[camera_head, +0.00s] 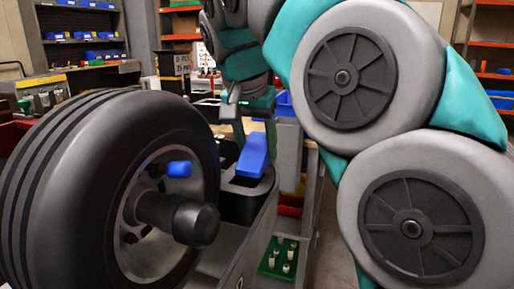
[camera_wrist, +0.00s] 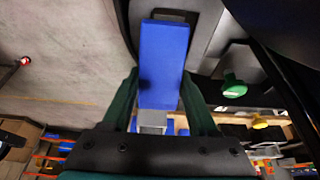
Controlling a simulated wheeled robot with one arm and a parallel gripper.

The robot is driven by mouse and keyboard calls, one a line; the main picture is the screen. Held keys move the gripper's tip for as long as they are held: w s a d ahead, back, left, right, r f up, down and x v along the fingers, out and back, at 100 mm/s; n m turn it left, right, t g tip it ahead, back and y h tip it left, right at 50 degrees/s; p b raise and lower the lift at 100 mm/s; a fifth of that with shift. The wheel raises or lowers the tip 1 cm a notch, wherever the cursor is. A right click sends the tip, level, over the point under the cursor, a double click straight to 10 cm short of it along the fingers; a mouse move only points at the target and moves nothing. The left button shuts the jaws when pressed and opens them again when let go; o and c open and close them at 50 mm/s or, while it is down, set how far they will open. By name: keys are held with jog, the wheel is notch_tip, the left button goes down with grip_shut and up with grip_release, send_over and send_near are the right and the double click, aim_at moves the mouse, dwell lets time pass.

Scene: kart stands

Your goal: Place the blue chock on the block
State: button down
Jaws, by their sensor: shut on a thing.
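The blue chock (camera_head: 254,156) is a long, plain blue piece, held tilted between my gripper's green fingers. In the wrist view the chock (camera_wrist: 164,50) reaches forward past the fingertips. My gripper (camera_head: 254,130) is shut on it and points down; in the wrist view my gripper (camera_wrist: 161,85) has one finger on each side of it. Just below the chock in the head view is a black block-like piece (camera_head: 238,205) with a recessed top, on a grey stand. The chock's lower end overlaps it in the picture; I cannot tell whether they touch.
A large black wheel (camera_head: 90,170) with a thick hub (camera_head: 180,217) fills the left, close to the chock. A small blue piece (camera_head: 179,169) shows at the wheel's rim. A green tray with pegs (camera_head: 281,262) is low in front. Shelves (camera_head: 85,40) stand behind.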

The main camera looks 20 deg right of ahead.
aim_at(259, 144)
jog(key=shift+f, duration=0.15)
jog(key=shift+f+b, duration=0.45)
jog(key=shift+f, duration=0.05)
jog(key=shift+c, duration=0.9)
grip_release()
jog(key=shift+r+p, duration=0.7)
jog(key=p+v, duration=0.2)
jog(key=v, duration=0.3)
jog(key=shift+r, duration=0.45)
jog(key=shift+s+d+f, duration=0.1)
jog(key=shift+s+f, duration=0.05)
jog(key=shift+f, duration=0.15)
jog(key=shift+s+r, duration=0.2)
jog(key=shift+r, duration=0.15)
jog(key=shift+s+r, duration=0.1)
jog(key=shift+r, duration=0.15)
